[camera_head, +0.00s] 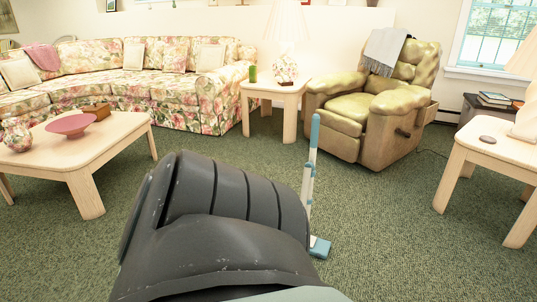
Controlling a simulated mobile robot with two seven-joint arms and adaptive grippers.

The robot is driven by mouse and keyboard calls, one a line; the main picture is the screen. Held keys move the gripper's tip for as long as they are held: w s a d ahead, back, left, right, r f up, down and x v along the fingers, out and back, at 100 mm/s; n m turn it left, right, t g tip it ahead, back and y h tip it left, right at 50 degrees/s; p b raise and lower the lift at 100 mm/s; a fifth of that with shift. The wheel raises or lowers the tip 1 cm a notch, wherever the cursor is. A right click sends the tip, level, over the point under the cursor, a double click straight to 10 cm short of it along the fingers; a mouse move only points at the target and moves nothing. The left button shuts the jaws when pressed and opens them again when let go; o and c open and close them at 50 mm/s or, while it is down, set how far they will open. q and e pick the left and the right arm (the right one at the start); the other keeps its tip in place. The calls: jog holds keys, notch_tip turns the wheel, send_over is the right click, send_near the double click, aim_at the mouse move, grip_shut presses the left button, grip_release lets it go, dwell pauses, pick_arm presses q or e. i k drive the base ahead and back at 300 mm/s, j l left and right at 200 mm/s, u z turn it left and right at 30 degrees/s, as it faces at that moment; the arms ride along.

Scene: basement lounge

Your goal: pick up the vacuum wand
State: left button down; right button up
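The vacuum wand (311,165) stands upright on the green carpet near the middle of the camera_head view. It has a blue upper handle, a white and blue shaft and a blue floor head (319,247) at the bottom. A large dark grey link of my own arm fills the lower middle of the view, just left of the wand, and covers part of the shaft's lower left side. Neither of my grippers can be seen, and nothing is seen holding the wand.
A light wood coffee table (97,148) with a pink bowl (70,124) stands left. Behind are a floral sofa (150,88), a side table (272,89) with a lamp, and a green recliner (372,112). Another side table (492,157) stands right. Carpet right of the wand is clear.

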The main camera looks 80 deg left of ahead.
aim_at(320, 247)
jog(key=l+u, duration=0.1)
jog(key=u, duration=2.1)
jog(key=z, duration=0.5)
jog(key=i+z, duration=0.25)
jog(key=i, duration=0.85)
jog(key=i+l+u, duration=0.15)
jog(key=i+u, duration=0.25)
jog(key=i+l+u, duration=0.4)
jog(key=i, duration=0.25)
jog(key=j, duration=0.1)
